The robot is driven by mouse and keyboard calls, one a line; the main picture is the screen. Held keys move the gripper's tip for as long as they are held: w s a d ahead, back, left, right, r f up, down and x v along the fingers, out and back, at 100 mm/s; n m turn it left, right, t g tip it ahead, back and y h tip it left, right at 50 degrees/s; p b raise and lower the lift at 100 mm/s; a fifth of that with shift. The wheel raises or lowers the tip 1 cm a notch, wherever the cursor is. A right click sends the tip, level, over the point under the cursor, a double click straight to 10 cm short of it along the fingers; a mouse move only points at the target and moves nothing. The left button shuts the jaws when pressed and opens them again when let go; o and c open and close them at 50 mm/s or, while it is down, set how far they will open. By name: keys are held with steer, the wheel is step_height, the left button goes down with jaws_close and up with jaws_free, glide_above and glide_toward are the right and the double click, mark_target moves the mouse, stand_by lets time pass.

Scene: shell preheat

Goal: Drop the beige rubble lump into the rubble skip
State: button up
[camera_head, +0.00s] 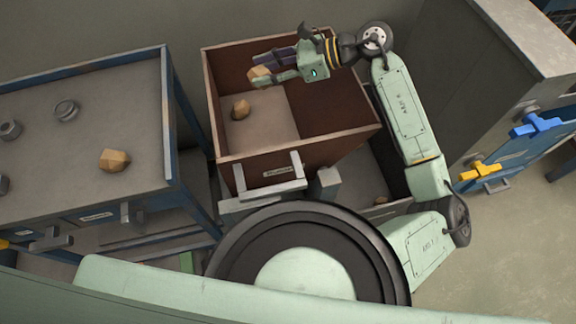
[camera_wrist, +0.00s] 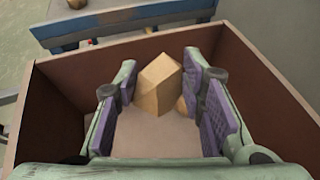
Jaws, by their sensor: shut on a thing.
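My gripper (camera_head: 276,68) is over the rubble skip (camera_head: 229,153), a brown open box with a pale floor and a label on its front. It is shut on the beige rubble lump (camera_head: 260,75), a faceted block at the fingertips. In the wrist view the lump (camera_wrist: 158,84) sits between the purple finger pads, above the skip's floor and within its walls (camera_wrist: 50,108). A second, browner lump (camera_head: 240,109) lies on the skip's floor. In the wrist view it is mostly hidden behind the held lump.
A blue-framed grey table (camera_head: 70,105) stands left of the skip. Another tan lump (camera_head: 114,160) lies on it, with several grey metal nut-like pieces (camera_head: 67,109). A grey cabinet (camera_head: 460,90) with blue and yellow handles stands at the right. Open floor (camera_head: 510,240) shows at lower right.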

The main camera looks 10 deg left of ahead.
steer(key=shift+f, duration=0.9)
steer(key=o, duration=1.3)
steer(key=v, duration=1.2)
